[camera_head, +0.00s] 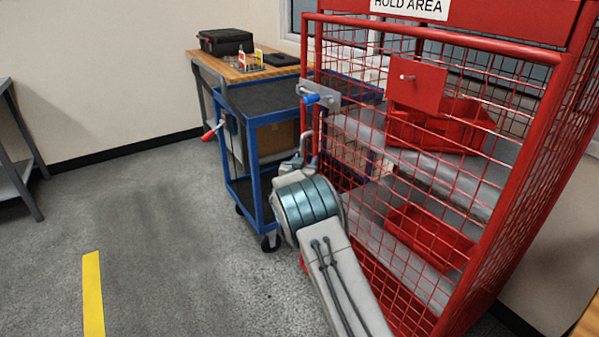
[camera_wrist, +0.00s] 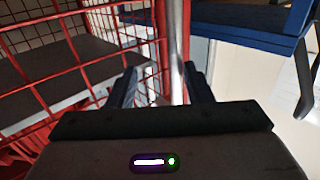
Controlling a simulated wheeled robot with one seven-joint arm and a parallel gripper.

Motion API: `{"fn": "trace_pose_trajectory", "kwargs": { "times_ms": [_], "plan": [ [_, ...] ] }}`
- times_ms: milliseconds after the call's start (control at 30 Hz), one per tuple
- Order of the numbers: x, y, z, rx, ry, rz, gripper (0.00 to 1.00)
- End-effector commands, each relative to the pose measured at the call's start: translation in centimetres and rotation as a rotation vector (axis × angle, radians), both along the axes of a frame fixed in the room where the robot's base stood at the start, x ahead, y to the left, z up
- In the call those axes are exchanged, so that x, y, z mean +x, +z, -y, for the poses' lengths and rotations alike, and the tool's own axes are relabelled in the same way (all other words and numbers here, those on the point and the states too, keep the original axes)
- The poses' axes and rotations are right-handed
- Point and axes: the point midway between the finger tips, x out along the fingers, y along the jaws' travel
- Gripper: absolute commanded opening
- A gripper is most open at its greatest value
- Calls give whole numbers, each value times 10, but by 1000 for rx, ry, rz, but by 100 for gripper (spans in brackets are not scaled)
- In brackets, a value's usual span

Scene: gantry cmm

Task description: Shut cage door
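The red mesh cage door (camera_head: 440,182) fills the right of the head view, with a red placard (camera_head: 416,86) on it. A grey latch plate with a blue knob (camera_head: 311,99) sits at its left edge. I cannot tell how far the door stands from its frame. A grey bar handle (camera_head: 306,145) is below the latch. My arm reaches up to it, and my gripper is mostly hidden by my wrist there. In the wrist view, my gripper's fingers (camera_wrist: 166,88) are apart, with the grey bar (camera_wrist: 176,45) and a red post between them; firm contact is not visible.
Red bins (camera_head: 430,235) stand on the cage shelves behind the mesh. A blue cart (camera_head: 262,115) stands close to the left of the cage. A wooden-topped bench (camera_head: 235,70) with a black case is behind it.

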Motion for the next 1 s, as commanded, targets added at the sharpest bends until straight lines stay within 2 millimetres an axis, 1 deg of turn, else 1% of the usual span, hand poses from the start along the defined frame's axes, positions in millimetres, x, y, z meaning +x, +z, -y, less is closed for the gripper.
{"fn": "trace_pose_trajectory", "kwargs": {
  "times_ms": [33,133,300,400,600,833,867,900,967,1000],
  "plan": [
    [-8,0,6,-3,-15,-1,32],
    [-23,0,4,-3,-19,-1,32],
    [-48,0,-11,-2,-8,-2,32],
    [-58,0,-17,-2,-3,-2,32],
    [-67,0,-18,-2,-5,-1,32],
    [-67,0,-17,-2,-7,-1,32],
    [-67,0,-17,-2,-7,-1,29],
    [-67,0,-17,-1,-6,0,18],
    [-67,2,-15,3,-3,-5,1],
    [-67,4,-14,9,2,-15,0]
  ]
}}
